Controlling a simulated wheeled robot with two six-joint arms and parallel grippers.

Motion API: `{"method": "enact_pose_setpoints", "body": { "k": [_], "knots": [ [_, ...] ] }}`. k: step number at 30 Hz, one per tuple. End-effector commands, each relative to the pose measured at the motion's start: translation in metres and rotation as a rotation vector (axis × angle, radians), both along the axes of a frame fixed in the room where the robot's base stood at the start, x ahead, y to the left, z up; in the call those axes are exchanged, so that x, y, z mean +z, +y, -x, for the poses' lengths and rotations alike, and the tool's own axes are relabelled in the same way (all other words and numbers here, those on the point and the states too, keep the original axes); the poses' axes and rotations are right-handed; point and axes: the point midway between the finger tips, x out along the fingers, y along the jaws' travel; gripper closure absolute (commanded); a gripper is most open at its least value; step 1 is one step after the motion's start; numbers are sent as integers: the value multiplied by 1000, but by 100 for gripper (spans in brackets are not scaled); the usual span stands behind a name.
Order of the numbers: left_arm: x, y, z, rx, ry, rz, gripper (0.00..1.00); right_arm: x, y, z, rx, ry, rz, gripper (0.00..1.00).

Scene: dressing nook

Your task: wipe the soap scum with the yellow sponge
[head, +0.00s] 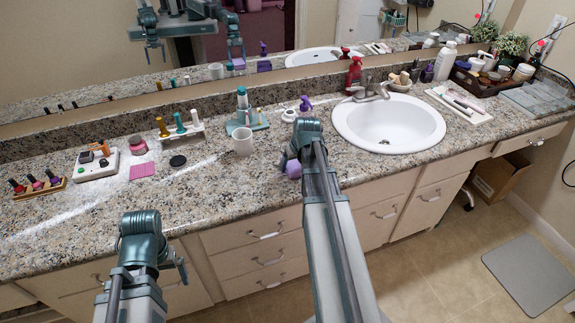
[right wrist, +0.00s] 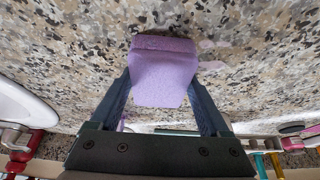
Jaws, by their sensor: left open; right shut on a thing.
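My right gripper (head: 287,158) is shut on a purple sponge (head: 294,169) low over the counter, left of the sink. The sponge also shows in the right wrist view (right wrist: 163,70), between the two fingers (right wrist: 161,90); I cannot tell whether it touches the counter. I see no yellow sponge. A pale lilac smear (right wrist: 212,66) lies on the speckled counter beside the sponge in the right wrist view; it may be soap scum. My left gripper (head: 178,268) is open and empty in front of the counter's front edge.
The white sink (head: 388,124) is to the right. A pink pad (head: 142,171), a black disc (head: 178,161) and nail-polish bottles (head: 36,183) lie left. The front left counter is clear.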

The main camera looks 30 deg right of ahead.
Motion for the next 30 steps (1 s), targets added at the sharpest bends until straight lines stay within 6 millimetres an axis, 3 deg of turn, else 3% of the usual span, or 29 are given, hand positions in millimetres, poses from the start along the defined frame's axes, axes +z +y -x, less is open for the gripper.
{"method": "enact_pose_setpoints", "body": {
  "k": [13, 30],
  "knots": [
    [2, 0, 0, 0, 0, 0, 0, 2, -1, 0, 1, 0, 3, 65],
    [-1, 0, 0, 0, 0, 0, 0, -1, 38, -9, 3, -1, -2, 65]
  ]
}}
